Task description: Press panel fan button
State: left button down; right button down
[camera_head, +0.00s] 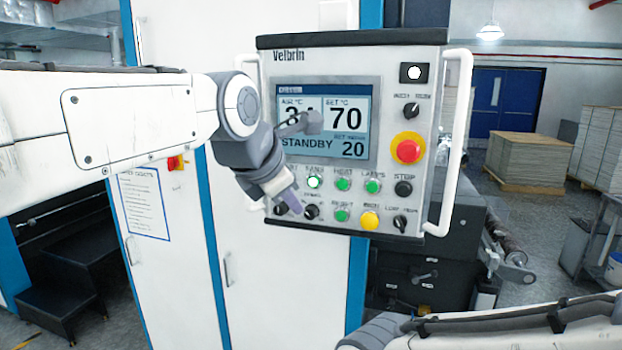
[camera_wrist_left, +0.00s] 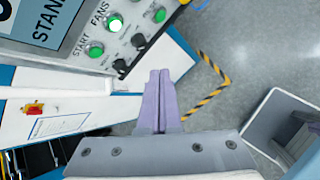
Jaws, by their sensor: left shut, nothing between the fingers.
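The grey control panel (camera_head: 385,215) is mounted upright, with a screen (camera_head: 325,120) reading STANDBY. The fan button (camera_head: 313,182), under the label FANS, is green with a bright white centre. It also shows in the left wrist view (camera_wrist_left: 115,24), beside the green START button (camera_wrist_left: 95,50). My left gripper (camera_head: 297,208) is in front of the panel's lower left, below and left of the fan button. Its purple fingers (camera_wrist_left: 160,76) are shut and empty, apart from the fan button. It hides the START button in the head view. My right gripper is out of view.
Green HEAT (camera_head: 343,185) and LAMPS (camera_head: 373,186) buttons sit right of the fan button. Dark knobs (camera_head: 311,212) lie below it. A red emergency stop (camera_head: 408,150) and a white side handle (camera_head: 455,140) are at the right.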

aim_at(309, 181)
pick_arm(q)
jog(key=shift+w+r, duration=0.15)
jog(key=shift+w+d+p, duration=0.45)
jog(key=shift+w+p, duration=0.25)
jog(key=shift+w, duration=0.7)
jog(key=shift+w+d+p, duration=0.4)
jog(key=shift+w+p, duration=0.35)
jog(key=shift+w, duration=0.6)
jog(key=shift+w+d+p, duration=0.45)
jog(key=shift+w+p, duration=0.25)
jog(key=shift+w, duration=0.7)
jog(key=shift+w+d+p, duration=0.15)
jog(key=shift+w+p, duration=0.15)
jog(key=shift+w, duration=0.05)
